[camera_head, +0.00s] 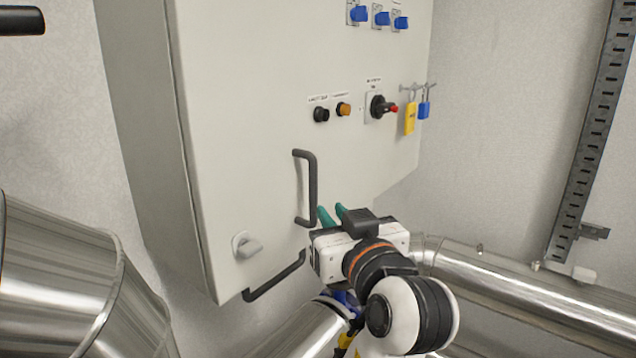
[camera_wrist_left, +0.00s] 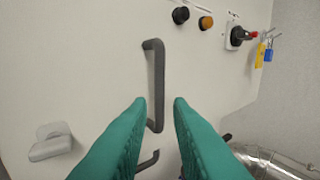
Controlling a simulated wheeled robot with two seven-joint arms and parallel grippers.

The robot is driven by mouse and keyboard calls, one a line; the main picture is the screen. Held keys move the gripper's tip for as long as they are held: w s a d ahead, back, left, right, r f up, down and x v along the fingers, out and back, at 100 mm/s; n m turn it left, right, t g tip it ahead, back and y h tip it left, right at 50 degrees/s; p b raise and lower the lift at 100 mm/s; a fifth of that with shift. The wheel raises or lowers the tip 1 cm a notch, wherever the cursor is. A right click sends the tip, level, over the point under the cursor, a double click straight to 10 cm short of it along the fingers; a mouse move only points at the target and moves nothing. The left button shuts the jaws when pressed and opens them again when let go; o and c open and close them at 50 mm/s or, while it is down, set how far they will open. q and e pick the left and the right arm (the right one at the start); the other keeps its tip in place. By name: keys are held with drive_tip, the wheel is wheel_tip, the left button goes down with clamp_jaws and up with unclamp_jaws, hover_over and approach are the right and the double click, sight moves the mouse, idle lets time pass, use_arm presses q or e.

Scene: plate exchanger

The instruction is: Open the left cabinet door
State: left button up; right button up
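The cabinet's light grey front door (camera_head: 260,120) appears closed in the head view. A dark vertical bar handle (camera_head: 313,180) is on its lower right part; it also shows in the left wrist view (camera_wrist_left: 157,80). My left gripper (camera_head: 331,212) is open, its teal fingers pointing at the door just right of the handle's lower end. In the left wrist view, the handle's lower end lies between the two open fingertips (camera_wrist_left: 159,102); I cannot tell whether they touch it. A grey latch (camera_head: 246,246) sits on the door's lower left. My right gripper is not in view.
A second dark handle (camera_head: 275,278) is at the cabinet's bottom edge. Buttons, a rotary switch (camera_head: 379,106) and a yellow padlock (camera_head: 410,118) are above. Shiny pipes (camera_head: 65,280) flank the cabinet at lower left and right (camera_head: 520,295). A metal rail (camera_head: 590,140) runs down the right wall.

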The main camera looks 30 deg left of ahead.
sight(314, 192)
use_arm(q)
drive_tip(key=p+x, duration=0.4)
drive_tip(key=x, duration=0.5)
drive_tip(key=shift+a+r, duration=0.15)
drive_tip(key=shift+a, duration=0.05)
drive_tip(key=shift+w+a+p, duration=0.25)
drive_tip(key=shift+w+p, duration=0.05)
drive_tip(key=shift+p, duration=0.1)
clamp_jaws()
